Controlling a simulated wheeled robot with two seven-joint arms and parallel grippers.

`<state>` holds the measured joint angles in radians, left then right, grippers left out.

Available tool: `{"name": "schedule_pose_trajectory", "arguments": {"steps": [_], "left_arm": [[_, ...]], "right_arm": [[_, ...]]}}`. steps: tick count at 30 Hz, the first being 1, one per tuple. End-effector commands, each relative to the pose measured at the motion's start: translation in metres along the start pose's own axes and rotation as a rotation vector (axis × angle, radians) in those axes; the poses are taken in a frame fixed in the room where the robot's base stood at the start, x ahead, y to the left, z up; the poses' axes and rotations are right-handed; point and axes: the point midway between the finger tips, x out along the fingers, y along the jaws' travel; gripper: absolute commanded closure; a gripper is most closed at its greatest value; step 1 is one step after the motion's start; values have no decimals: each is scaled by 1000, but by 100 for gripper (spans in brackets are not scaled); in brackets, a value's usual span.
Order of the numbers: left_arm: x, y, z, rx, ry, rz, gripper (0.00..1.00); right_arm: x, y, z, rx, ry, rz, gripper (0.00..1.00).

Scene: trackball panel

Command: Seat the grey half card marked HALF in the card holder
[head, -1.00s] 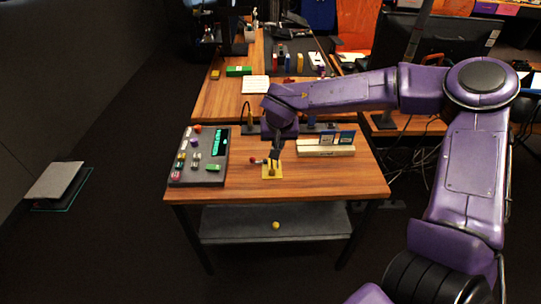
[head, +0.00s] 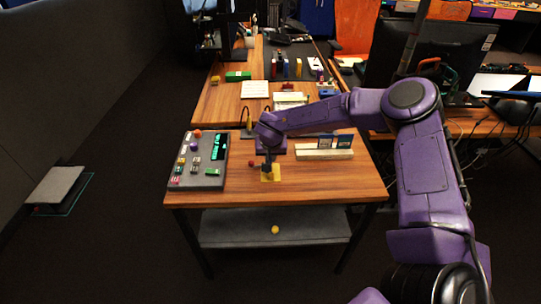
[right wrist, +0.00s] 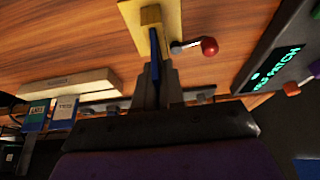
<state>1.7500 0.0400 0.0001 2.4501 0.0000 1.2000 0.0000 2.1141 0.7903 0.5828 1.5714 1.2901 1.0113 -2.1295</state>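My right gripper (head: 268,163) is over the yellow plate (head: 275,178) near the front middle of the table. In the right wrist view, its two grey fingers (right wrist: 156,82) are close together around a thin dark-blue strip (right wrist: 154,66), which looks like a card seen edge on. Its far end meets or overlaps the yellow block (right wrist: 150,15) on the plate; I cannot tell how deep it sits. The word HALF and the card's face do not show. Two blue-and-white cards (head: 335,141) stand in a pale rack (head: 325,154) to the right. My left gripper is out of view.
A red-knobbed lever (right wrist: 209,46) sticks out beside the yellow block. A grey panel (head: 207,178) with buttons and a green-lit display stands at the table's left. The front right of the table is clear. A yellow ball (head: 275,230) lies on the lower shelf.

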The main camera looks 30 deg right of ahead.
Motion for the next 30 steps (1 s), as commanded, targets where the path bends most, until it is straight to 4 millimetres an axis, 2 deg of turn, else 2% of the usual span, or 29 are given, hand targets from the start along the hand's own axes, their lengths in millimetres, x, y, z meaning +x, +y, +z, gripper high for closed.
{"name": "schedule_pose_trajectory", "arguments": {"steps": [1,2,10,13,17,24,30], "left_arm": [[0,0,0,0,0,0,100],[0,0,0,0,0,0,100],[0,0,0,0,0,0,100],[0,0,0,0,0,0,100],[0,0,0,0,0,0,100],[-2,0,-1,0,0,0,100],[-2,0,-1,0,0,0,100]], "right_arm": [[0,0,0,0,0,0,76],[0,0,0,0,0,0,67],[-1,0,0,0,0,0,67],[-8,0,-2,0,1,-2,67],[-36,-1,-3,-1,4,-4,67],[-96,0,-2,0,2,-3,67],[-121,0,-2,-1,0,0,67]]}}
